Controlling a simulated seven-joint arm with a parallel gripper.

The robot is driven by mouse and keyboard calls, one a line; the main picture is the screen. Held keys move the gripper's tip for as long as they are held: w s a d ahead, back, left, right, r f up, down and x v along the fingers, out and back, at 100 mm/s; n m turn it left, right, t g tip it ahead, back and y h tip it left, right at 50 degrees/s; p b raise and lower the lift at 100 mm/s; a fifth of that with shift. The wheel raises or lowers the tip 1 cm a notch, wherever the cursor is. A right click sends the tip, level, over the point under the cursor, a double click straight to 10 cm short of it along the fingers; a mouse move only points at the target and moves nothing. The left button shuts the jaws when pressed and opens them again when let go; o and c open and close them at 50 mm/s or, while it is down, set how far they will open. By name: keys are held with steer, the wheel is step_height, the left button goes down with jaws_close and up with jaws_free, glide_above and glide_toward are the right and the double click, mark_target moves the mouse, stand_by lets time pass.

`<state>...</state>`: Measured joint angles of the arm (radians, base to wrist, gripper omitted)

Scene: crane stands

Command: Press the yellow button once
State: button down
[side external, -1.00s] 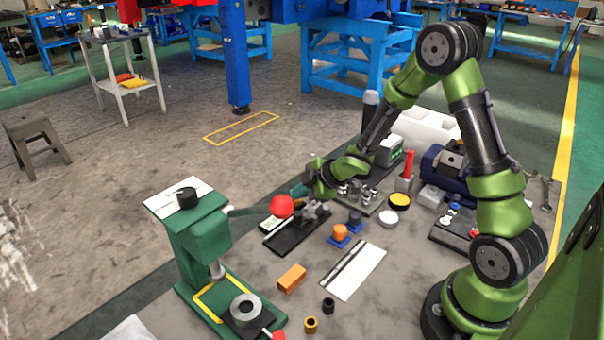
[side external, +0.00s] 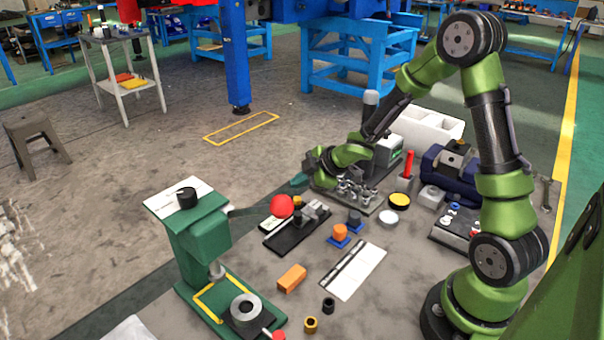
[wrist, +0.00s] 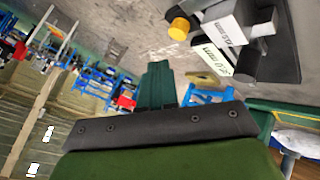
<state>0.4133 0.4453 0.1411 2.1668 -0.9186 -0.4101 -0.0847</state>
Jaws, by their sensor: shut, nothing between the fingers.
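A round yellow-topped disc with a dark base (side external: 399,200) sits on the bench right of centre in the side external view. A small yellow knob (side external: 297,201) stands on a gauge device left of it; the knob also shows at the top of the wrist view (wrist: 179,27). I cannot tell for certain which is the yellow button. My gripper (side external: 298,180), with dark teal fingers, is shut and empty, above and behind the small knob and apart from it. In the wrist view, its closed fingers (wrist: 157,82) are below and left of the knob.
A green press (side external: 198,240) with a red-balled lever (side external: 281,206) stands left of the gauge device. A metal fixture with several clamps (side external: 356,194) lies right below my wrist. An orange block (side external: 292,279) and a white-marked strip (side external: 354,270) lie in front.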

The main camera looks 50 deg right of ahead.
steer(key=shift+r, duration=1.65)
steer(key=s+d+r+m+g+h, duration=0.2)
steer(key=s+m+h, duration=0.1)
steer(key=s+m, duration=0.2)
steer(key=s+d+r+m+g+h, duration=0.1)
steer(key=s+d+r+m+h, duration=0.15)
steer(key=s+m, duration=0.25)
steer(key=s+a+r+m+t+y, duration=0.1)
steer(key=s+a+r+m+y, duration=0.4)
steer(key=s+a+r, duration=0.5)
steer(key=s+a, duration=0.3)
steer(key=a, duration=0.1)
steer(key=shift+a+r, duration=0.25)
